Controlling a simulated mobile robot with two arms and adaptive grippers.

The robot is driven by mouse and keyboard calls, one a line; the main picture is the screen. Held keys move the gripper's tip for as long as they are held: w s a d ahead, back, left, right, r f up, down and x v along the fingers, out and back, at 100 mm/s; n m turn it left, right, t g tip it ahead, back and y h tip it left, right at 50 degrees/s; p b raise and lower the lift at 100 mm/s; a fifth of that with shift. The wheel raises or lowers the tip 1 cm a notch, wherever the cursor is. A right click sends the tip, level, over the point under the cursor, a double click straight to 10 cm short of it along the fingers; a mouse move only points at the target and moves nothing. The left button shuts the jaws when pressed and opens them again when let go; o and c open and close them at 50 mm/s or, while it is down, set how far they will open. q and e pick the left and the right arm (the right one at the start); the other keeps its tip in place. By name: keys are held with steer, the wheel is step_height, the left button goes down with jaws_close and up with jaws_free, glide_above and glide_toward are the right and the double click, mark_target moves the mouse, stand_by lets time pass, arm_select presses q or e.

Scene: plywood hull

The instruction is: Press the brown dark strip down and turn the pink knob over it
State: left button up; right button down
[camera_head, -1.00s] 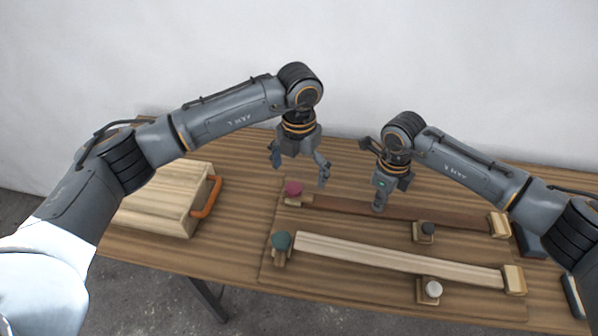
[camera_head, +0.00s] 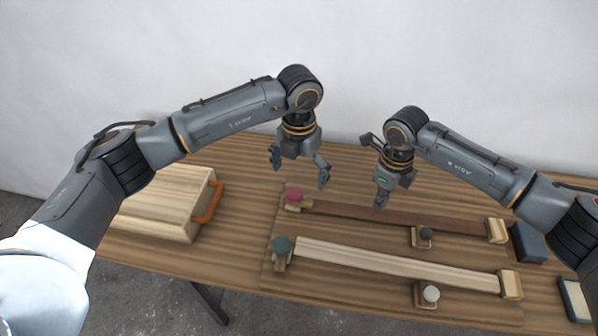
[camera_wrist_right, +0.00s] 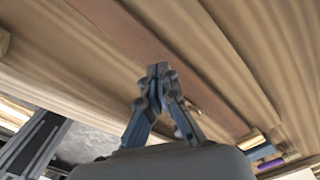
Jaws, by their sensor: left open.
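The brown dark strip (camera_head: 345,211) lies along the board at the back, its right end in a pale wooden block (camera_head: 497,231). The pink knob (camera_head: 293,195) stands on a small block just beyond the strip's left end and does not visibly cover it. My left gripper (camera_head: 298,180) is open and empty above the pink knob. My right gripper (camera_head: 379,206) is shut and empty, pointing down over the strip's middle; contact cannot be told. In the right wrist view its fingertips (camera_wrist_right: 158,72) meet in front of the strip (camera_wrist_right: 120,28).
A pale strip (camera_head: 390,267) lies in front, with a green knob (camera_head: 282,245) at its left end. A dark knob (camera_head: 426,234) and a white knob (camera_head: 431,294) stand on blocks along the strips. A wooden box with an orange handle (camera_head: 209,202) is at left.

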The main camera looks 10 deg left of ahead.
arm_select(q)
steer(key=shift+r+p, duration=0.8)
steer(key=shift+r, duration=0.1)
arm_select(e)
steer(key=shift+r, duration=1.95)
arm_select(q)
step_height(320, 180, up, 2)
steer(key=shift+r+p, duration=0.1)
steer(key=shift+p, duration=0.95)
arm_select(e)
step_height(320, 180, up, 5)
